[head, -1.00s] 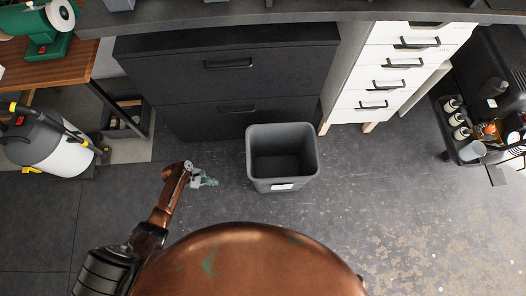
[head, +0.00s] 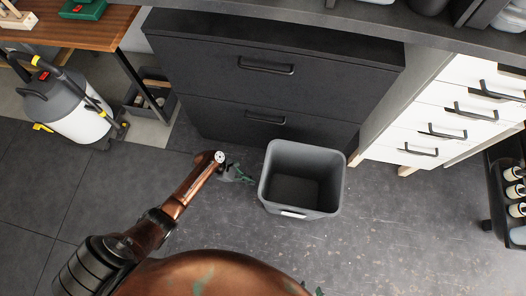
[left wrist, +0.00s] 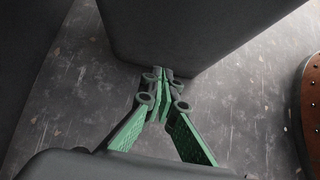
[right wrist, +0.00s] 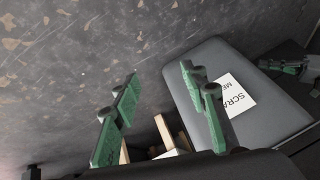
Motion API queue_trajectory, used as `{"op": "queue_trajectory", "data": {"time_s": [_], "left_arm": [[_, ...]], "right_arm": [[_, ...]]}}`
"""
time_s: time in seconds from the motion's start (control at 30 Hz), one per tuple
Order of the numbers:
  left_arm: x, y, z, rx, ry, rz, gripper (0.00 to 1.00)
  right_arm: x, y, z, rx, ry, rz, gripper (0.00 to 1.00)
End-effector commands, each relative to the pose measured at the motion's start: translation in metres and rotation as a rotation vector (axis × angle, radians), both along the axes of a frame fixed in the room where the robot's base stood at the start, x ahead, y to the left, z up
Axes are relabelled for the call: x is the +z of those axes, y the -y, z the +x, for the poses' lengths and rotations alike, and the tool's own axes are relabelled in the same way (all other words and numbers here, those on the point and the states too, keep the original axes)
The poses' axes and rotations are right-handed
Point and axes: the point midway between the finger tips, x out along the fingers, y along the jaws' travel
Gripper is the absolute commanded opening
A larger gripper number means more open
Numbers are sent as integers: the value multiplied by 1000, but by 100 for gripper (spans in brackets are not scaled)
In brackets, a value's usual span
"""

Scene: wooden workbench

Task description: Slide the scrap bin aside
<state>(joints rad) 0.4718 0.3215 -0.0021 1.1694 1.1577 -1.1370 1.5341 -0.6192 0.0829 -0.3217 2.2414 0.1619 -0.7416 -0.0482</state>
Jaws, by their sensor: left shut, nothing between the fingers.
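The scrap bin (head: 290,212) is a grey, open-topped, empty-looking bin standing upright on the floor in front of the dark drawer cabinet. My left gripper (head: 250,179) is shut and empty at the bin's left side. In the left wrist view the shut fingertips (left wrist: 162,74) are at the lower part of the bin wall (left wrist: 185,35); I cannot tell whether they touch it. My right gripper (right wrist: 160,78) is open and empty, with the bin's labelled front (right wrist: 210,112) beyond it. In the head view only small green bits of it show at the bottom edge.
The dark drawer cabinet (head: 270,90) stands close behind the bin, with white drawers (head: 440,125) to its right. A sprayer tank (head: 70,105) and a wooden table (head: 85,28) are at left. A dark cart (head: 505,195) is at far right. Floor right of the bin is clear.

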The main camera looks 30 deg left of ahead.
Motion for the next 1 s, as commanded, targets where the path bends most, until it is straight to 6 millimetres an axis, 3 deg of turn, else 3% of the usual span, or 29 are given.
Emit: {"op": "queue_trajectory", "data": {"time_s": [0.1,0.37,0.83,1.0], "left_arm": [[-17,12,2,-1,-3,-1,0],[-14,43,12,-1,0,0,0],[-11,50,15,0,1,1,0],[-7,49,15,19,3,-1,0]], "right_arm": [[-21,3,0,-3,42,-9,40],[-38,9,2,-5,121,-25,40],[-39,11,4,-6,144,-28,40],[-28,8,6,-9,117,-22,40]]}}
